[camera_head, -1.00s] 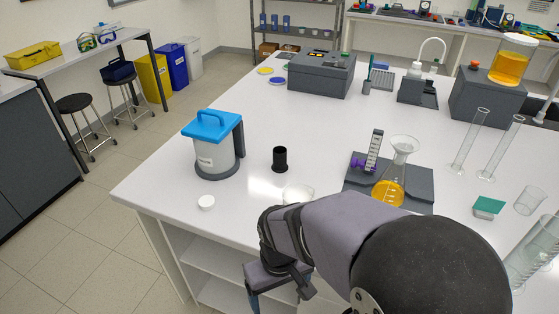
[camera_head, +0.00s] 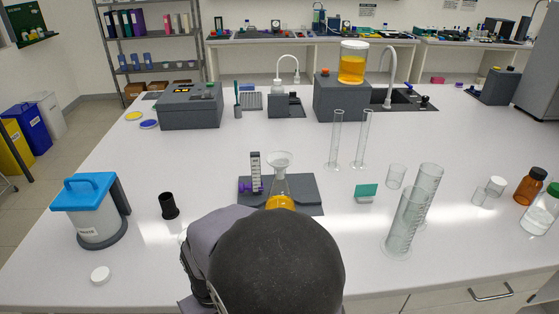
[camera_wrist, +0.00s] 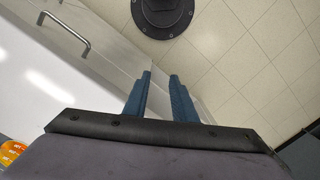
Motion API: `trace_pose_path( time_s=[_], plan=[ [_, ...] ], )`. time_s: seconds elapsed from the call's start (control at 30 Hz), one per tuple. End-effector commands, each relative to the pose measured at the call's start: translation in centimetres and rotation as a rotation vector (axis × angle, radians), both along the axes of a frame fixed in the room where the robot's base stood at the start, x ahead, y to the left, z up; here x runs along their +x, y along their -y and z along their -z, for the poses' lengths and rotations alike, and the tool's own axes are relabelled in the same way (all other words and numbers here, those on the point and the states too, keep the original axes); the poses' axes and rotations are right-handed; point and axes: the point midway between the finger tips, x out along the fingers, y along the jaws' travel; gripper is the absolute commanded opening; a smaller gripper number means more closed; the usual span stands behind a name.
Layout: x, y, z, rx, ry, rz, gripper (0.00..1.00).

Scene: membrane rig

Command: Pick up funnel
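A clear funnel-shaped glass top (camera_head: 280,160) sits upright at the mouth of a flask holding orange liquid (camera_head: 280,202). The flask stands on a dark grey base plate (camera_head: 310,190) near the middle of the bench, its lower part hidden by my arm. My gripper (camera_wrist: 160,85) shows in the wrist view with its two blue fingers apart and nothing between them. It is over the bench's front side, away from the funnel. In the head view my fingers are hidden behind my arm.
A scaled block with a purple part (camera_head: 255,172) stands left of the flask. Tall glass cylinders (camera_head: 405,220), a beaker (camera_head: 396,176) and a green-topped piece (camera_head: 366,192) stand right. A black cup (camera_head: 168,206) and blue-lidded container (camera_head: 92,210) stand left. A drawer handle (camera_wrist: 64,30) juts from the front.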

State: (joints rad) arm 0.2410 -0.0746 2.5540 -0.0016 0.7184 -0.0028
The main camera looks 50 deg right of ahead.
Motion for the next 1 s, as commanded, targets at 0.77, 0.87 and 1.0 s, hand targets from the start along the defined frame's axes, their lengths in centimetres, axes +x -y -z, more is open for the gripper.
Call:
trace_pose_path(
  time_s=[0.77, 0.87, 1.0],
  plan=[
    [15.2, 31.8, -23.5, -0.627, 0.181, -0.388, 0.24],
    [15.0, 32.0, -23.5, -0.64, 0.136, -0.495, 0.24],
    [15.0, 31.9, -23.5, -0.643, 0.108, -0.583, 0.24]
  ],
)
